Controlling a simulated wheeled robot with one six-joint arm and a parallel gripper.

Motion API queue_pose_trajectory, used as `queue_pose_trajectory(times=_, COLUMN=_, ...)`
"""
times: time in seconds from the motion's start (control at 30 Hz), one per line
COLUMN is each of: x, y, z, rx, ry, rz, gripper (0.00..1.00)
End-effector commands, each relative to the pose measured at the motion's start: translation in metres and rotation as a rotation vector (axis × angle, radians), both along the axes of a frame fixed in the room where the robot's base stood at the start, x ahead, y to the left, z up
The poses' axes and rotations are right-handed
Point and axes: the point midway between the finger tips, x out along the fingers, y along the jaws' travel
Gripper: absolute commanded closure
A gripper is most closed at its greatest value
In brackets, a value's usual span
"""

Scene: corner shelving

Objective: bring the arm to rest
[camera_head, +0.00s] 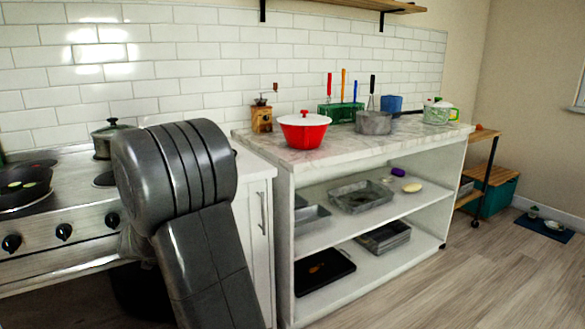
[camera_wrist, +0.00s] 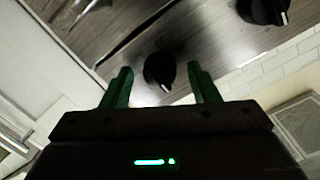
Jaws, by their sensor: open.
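My arm (camera_head: 205,235) rises dark grey in the front of the head view, between the stove and the white shelf unit. Its upper part hides some of the stove's right end and the cabinet. My gripper (camera_wrist: 163,80) shows in the wrist view with two green fingers spread apart and nothing between them. Beyond the fingers is the stove front with a black knob (camera_wrist: 159,70), which appears between the fingertips. I cannot tell whether the fingers touch it. The gripper itself is not clearly visible in the head view.
The stove (camera_head: 85,238) carries a pan (camera_head: 24,186) and a lidded pot (camera_head: 103,142). The marble-topped shelf unit (camera_head: 350,152) holds a red pot (camera_head: 304,130), a grey pot (camera_head: 374,123) and trays below. Wooden floor (camera_head: 480,270) at the right is mostly clear.

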Motion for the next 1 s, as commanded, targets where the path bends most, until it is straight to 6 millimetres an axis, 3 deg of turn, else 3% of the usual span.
queue_pose_trajectory(times=0.6, x=0.0008, y=-0.0016, z=-0.0031, rx=0.39, ry=0.236, rz=0.0, gripper=0.45)
queue_pose_trajectory(times=1.0, x=0.001, y=-0.0017, z=-0.0006, rx=0.511, ry=0.313, rz=0.0, gripper=0.45)
